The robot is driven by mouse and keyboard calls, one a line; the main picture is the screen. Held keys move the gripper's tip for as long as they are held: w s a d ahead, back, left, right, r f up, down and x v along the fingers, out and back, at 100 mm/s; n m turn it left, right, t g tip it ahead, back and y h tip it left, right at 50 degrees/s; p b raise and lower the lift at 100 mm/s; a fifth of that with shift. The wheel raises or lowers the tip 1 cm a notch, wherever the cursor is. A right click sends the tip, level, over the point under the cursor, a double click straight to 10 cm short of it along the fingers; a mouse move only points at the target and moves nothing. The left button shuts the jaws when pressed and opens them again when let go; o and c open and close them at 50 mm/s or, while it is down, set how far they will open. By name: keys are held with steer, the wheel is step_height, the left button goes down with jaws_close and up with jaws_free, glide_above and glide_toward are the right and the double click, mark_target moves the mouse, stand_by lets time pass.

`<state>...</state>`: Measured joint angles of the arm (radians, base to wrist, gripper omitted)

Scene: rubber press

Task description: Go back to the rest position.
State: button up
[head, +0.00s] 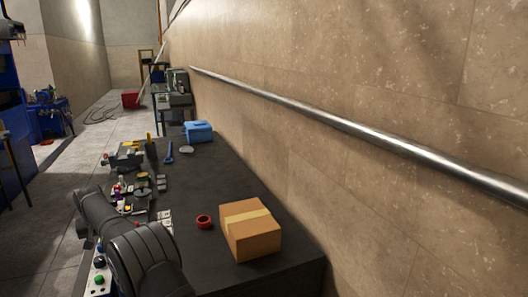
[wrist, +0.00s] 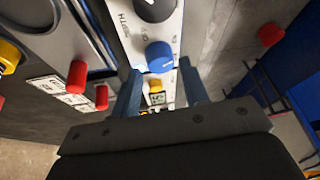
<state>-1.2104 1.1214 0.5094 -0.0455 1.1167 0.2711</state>
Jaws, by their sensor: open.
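In the wrist view my gripper (wrist: 160,80) is open, with its two blue-grey fingers apart and nothing held between them. A light control panel (wrist: 175,25) with a blue knob (wrist: 159,57) shows beyond and between the fingers. A yellow button (wrist: 156,86) and a small display (wrist: 157,98) sit below the knob. I cannot tell whether the fingers touch the panel. In the head view my dark arm bends at the lower left, and my gripper cannot be made out there.
A dark workbench (head: 225,190) runs along the wall. It bears a cardboard box (head: 250,230), a red ring (head: 204,222), a blue case (head: 198,131) and several small items at its left edge. A metal rail (head: 350,122) crosses the wall. Red handles (wrist: 77,76) stand left of the fingers.

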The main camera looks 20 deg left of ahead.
steer(key=shift+x, duration=1.25)
steer(key=v, duration=1.7)
steer(key=x, duration=1.7)
steer(key=shift+f, duration=0.1)
steer(key=n, duration=0.2)
steer(key=shift+w+d+n+g, duration=0.1)
steer(key=shift+w+n+g, duration=0.05)
steer(key=shift+n+g, duration=0.2)
steer(key=n+g, duration=0.1)
steer(key=n, duration=0.1)
steer(key=n+g, duration=0.1)
steer(key=n, duration=0.1)
steer(key=shift+w+n+y, duration=0.1)
steer(key=shift+n+y, duration=0.15)
steer(key=shift+y, duration=0.05)
steer(key=shift+r+n, duration=0.3)
steer(key=v, duration=0.6)
steer(key=shift+d+r, duration=0.15)
steer(key=shift+r, duration=0.25)
steer(key=shift+c, duration=0.4)
